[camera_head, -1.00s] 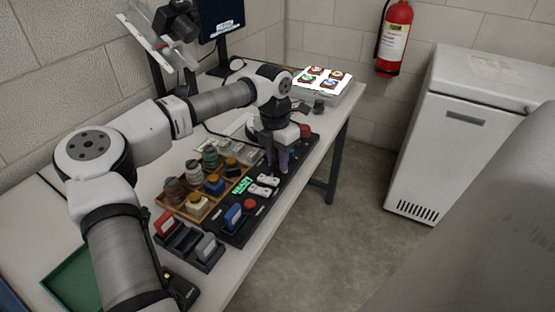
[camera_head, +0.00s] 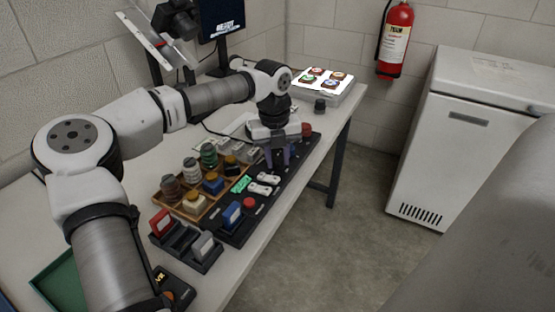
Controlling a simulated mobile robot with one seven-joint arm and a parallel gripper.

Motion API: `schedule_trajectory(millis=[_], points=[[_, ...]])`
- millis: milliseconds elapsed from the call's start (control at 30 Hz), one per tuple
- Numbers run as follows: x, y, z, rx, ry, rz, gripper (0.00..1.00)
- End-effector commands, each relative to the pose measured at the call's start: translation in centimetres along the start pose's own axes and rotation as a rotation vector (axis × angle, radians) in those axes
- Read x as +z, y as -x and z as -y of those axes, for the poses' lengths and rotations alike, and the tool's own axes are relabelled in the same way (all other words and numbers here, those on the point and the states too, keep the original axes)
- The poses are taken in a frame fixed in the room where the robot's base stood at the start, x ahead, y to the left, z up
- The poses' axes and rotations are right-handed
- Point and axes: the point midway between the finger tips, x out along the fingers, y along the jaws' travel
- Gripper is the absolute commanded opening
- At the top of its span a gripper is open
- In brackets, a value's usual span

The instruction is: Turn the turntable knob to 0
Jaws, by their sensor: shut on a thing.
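My gripper (camera_head: 278,158) points down over the far part of a long black control panel (camera_head: 262,205). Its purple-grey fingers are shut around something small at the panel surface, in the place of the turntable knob. The fingers hide the knob, so its pointer and the 0 mark cannot be read. The turntable itself cannot be made out clearly behind my wrist.
On the panel are white switches (camera_head: 264,184), a green display (camera_head: 241,184), a red button (camera_head: 249,202) and a blue block (camera_head: 232,214). A wooden tray (camera_head: 182,216) of spools stands left. A lit box (camera_head: 325,92) is at the back; a monitor (camera_head: 222,20) stands behind.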

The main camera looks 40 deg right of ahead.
Motion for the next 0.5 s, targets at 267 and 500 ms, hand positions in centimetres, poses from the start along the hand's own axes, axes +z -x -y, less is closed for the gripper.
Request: schedule_trajectory(millis=[267, 500], points=[[-0.01, -0.15, -0.05, 0.001, 0.261, 0.016, 0.05], [-0.05, -0.18, -0.04, 0.001, 0.489, 0.028, 0.05]])
